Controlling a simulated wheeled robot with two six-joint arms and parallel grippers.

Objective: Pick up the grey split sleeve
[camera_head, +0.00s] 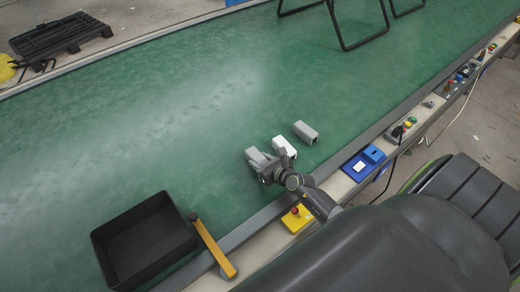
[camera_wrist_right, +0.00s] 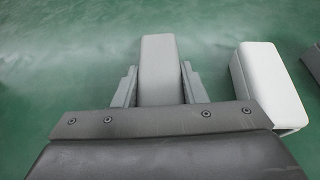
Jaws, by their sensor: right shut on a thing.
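A grey sleeve (camera_head: 255,156) lies on the green belt, leftmost in a short row of three blocks. My right gripper (camera_head: 263,163) is on it, with the arm coming in from the lower right. In the right wrist view the grey sleeve (camera_wrist_right: 158,62) stands between the two fingers of my right gripper (camera_wrist_right: 158,85), which are shut on its sides. Its near end is hidden behind the gripper body, and no split shows. My left gripper is not in view.
A white block (camera_head: 284,147) lies close to the right of the held sleeve, and another grey block (camera_head: 305,132) lies beyond it. A black bin (camera_head: 118,216) is at the lower left. Black frame legs (camera_head: 343,45) stand at the back. The belt's left part is clear.

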